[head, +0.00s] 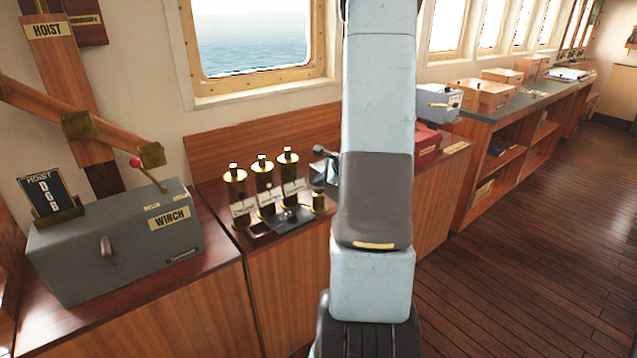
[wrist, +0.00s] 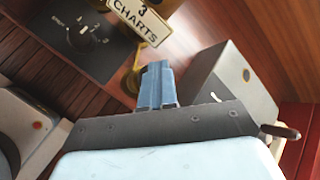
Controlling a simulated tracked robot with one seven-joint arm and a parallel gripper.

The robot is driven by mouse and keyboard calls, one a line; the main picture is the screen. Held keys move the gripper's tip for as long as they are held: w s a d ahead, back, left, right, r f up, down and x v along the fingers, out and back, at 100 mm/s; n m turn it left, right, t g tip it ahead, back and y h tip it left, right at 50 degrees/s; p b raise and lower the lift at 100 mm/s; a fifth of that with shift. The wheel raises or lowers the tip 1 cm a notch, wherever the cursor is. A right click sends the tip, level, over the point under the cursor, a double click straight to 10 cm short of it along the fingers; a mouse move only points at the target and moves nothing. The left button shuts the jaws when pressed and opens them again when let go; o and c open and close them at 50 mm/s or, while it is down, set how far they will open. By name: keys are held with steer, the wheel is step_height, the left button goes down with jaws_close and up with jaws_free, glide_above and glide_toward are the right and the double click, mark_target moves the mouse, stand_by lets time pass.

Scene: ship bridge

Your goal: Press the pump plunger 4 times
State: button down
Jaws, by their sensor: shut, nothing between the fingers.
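My gripper (wrist: 156,72) shows in the wrist view with its blue fingers shut together and nothing between them. Its tips are close to a brass fitting (wrist: 133,78) below the "3 CHARTS" plate; I cannot tell whether they touch it. In the head view my arm hides the gripper's fingers. A short brass post (head: 319,201) stands beside the black panel on the counter, left of my arm. No part is labelled as a pump, so I cannot tell for certain which piece is the plunger.
Three brass cylinders (head: 263,175) with labels stand behind the black panel (head: 288,219). The grey winch box (head: 118,245) is at left. A grey box (wrist: 232,88) and a red box (head: 428,146) are to the right. The wooden floor at right is clear.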

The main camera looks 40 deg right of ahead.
mark_target(320, 189)
steer(key=shift+r, duration=1.9)
step_height(320, 189, up, 5)
steer(key=shift+r, duration=0.1)
stand_by(2.3)
steer(key=shift+r, duration=1.7)
